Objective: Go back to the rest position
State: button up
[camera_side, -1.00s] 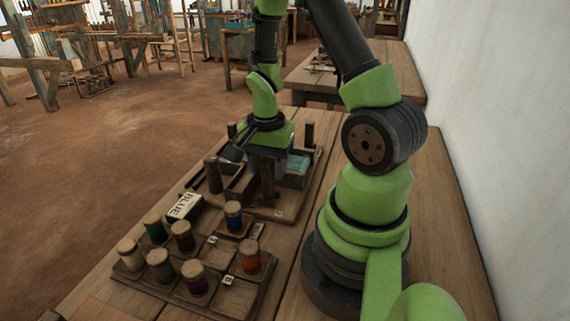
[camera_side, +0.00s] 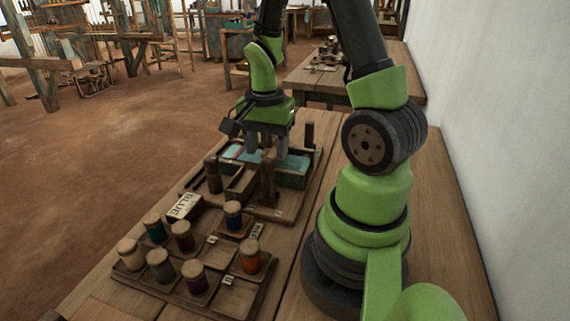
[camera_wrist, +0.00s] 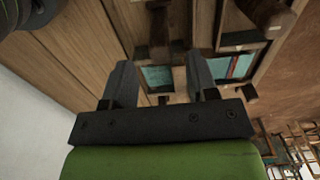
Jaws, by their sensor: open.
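My gripper (camera_side: 267,150) is open and empty, with its fingers pointing down above the wooden tray with posts (camera_side: 270,214). In the wrist view, my gripper (camera_wrist: 160,80) shows its two grey fingers well apart, with nothing between them. Teal material (camera_side: 292,178) lies in the tray's far compartments, partly hidden behind the fingers and posts. It also shows in the wrist view (camera_wrist: 158,76). No separate marker of a rest position shows.
A spool rack (camera_side: 262,292) with several thread spools, such as an orange one (camera_side: 250,257), stands in front. A spool with blue thread (camera_side: 233,215) and a BLUE label block (camera_side: 184,206) sit between. A white wall (camera_side: 490,130) is at the right.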

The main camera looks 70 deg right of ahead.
jog(key=shift+r, duration=0.95)
jog(key=shift+r, duration=0.1)
jog(key=s+a+r+n+t+y, duration=0.1)
jog(key=s+a+r+n+t, duration=0.1)
jog(key=a+r+n, duration=0.5)
jog(key=s+a+r+n+t+y, duration=0.1)
jog(key=s+a+r+n+t, duration=0.2)
jog(key=a+r+n+t, duration=0.2)
jog(key=shift+a+r+n, duration=1)
jog(key=shift+a+r, duration=0.3)
jog(key=shift+r, duration=0.5)
